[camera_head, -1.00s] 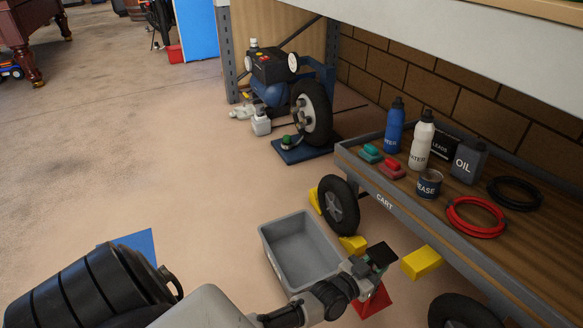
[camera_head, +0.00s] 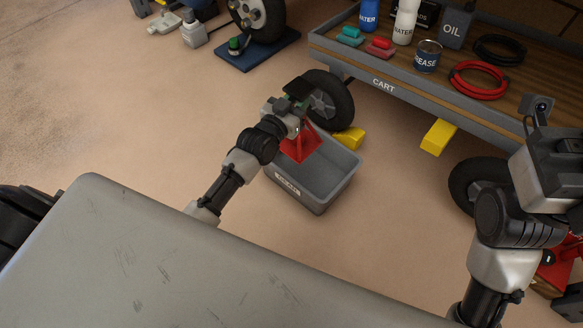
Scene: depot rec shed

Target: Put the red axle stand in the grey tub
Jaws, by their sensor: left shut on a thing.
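The red axle stand (camera_head: 300,147) hangs from my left gripper (camera_head: 296,120), which is shut on its top. The stand is upright, and in the picture it overlaps the far left part of the grey tub (camera_head: 337,194). I cannot tell whether its feet touch the tub's floor. The tub is open on the floor and has a pale label on its front. My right gripper (camera_head: 550,172) is at the right edge. Its fingers do not show clearly.
The cart (camera_head: 385,85) stands behind the tub, with wheels and a yellow block (camera_head: 438,137) near it. Bottles, a tin and cable coils lie on it. Another red object (camera_head: 556,268) is at the lower right, partly hidden by my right arm. Floor left of the tub is clear.

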